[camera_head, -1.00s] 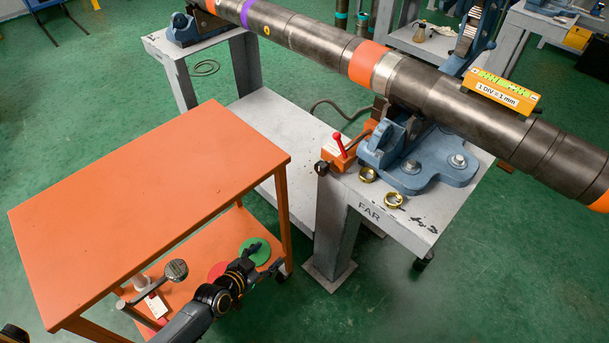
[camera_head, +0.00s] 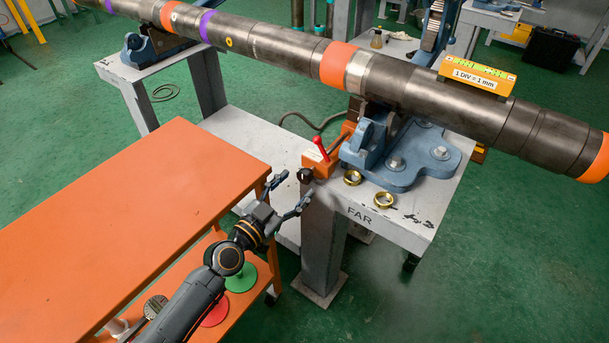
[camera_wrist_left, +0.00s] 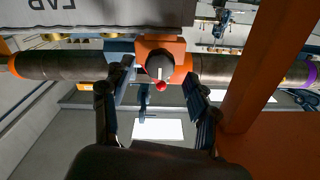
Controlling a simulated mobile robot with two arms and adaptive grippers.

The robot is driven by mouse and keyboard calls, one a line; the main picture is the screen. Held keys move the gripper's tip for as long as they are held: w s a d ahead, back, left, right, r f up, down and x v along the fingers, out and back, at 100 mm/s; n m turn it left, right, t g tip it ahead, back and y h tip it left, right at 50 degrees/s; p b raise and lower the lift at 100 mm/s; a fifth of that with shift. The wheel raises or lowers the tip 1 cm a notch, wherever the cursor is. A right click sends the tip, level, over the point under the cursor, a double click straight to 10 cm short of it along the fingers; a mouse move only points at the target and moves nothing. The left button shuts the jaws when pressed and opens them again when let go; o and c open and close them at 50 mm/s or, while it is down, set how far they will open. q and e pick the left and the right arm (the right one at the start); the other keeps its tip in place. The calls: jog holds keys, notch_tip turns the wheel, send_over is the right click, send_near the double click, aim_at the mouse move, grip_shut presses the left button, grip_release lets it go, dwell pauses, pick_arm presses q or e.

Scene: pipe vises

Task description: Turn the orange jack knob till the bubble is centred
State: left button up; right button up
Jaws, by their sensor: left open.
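The orange jack (camera_head: 321,164) with a red lever sits on the corner of the grey stand marked FAR. Its dark round knob (camera_head: 305,175) faces my left gripper (camera_head: 293,189), which is open and empty, just short of the knob. In the left wrist view the knob (camera_wrist_left: 159,66) shows between the open fingers, with the orange jack body (camera_wrist_left: 178,48) behind it. My right gripper is out of view.
The grey stand (camera_head: 420,222) holds a blue pipe vise (camera_head: 405,160) and two brass rings (camera_head: 352,177). An orange cart (camera_head: 150,215) stands left of my left arm, with green and red discs on its lower shelf.

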aim_at(302, 179)
pick_arm(q)
jog(key=x, duration=0.4)
jog(key=shift+w+d, duration=0.25)
jog(key=shift+w, duration=0.15)
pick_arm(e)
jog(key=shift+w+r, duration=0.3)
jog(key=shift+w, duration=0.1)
pick_arm(q)
jog(key=c, duration=1.2)
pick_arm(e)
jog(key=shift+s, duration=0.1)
pick_arm(q)
jog(key=shift+n, duration=0.3)
